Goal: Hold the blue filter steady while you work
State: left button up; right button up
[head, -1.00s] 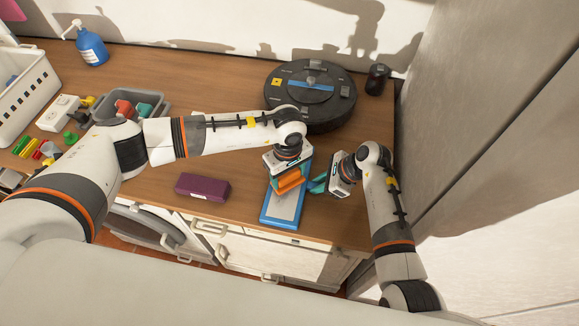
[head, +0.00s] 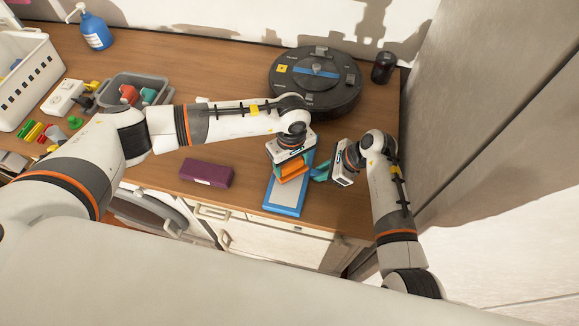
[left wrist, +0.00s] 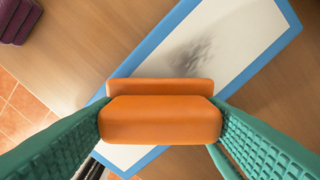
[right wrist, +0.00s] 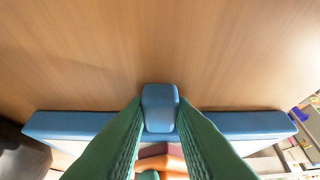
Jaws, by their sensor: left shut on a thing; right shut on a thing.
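The blue filter (head: 284,196), a blue frame around a pale panel, lies on the counter near its front edge. In the left wrist view, the panel (left wrist: 238,45) bears a dark grey smudge. My right gripper (head: 320,172) is shut on a blue tab (right wrist: 159,104) on the filter's long side. My left gripper (head: 292,165) is shut on an orange block (left wrist: 160,118) above the panel. I cannot tell whether the block touches the panel.
A round black robot vacuum (head: 340,100) stands behind the filter, with a dark cylinder (head: 383,67) beside it. A purple box (head: 207,173) lies left of the filter. A grey bin (head: 137,84), a white basket (head: 30,85) and small coloured parts stand at the left.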

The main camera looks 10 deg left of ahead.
aim_at(288, 179)
pick_arm(q)
jog(key=shift+w, duration=1.85)
jog(key=shift+s, duration=3.45)
notch_tip(288, 179, up, 8)
jog(key=w+a+f+n, duration=0.1)
jog(key=w+n, duration=0.7)
jog(key=n, duration=0.1)
jog(key=shift+w+a, duration=0.15)
jog(key=shift+w, duration=0.1)
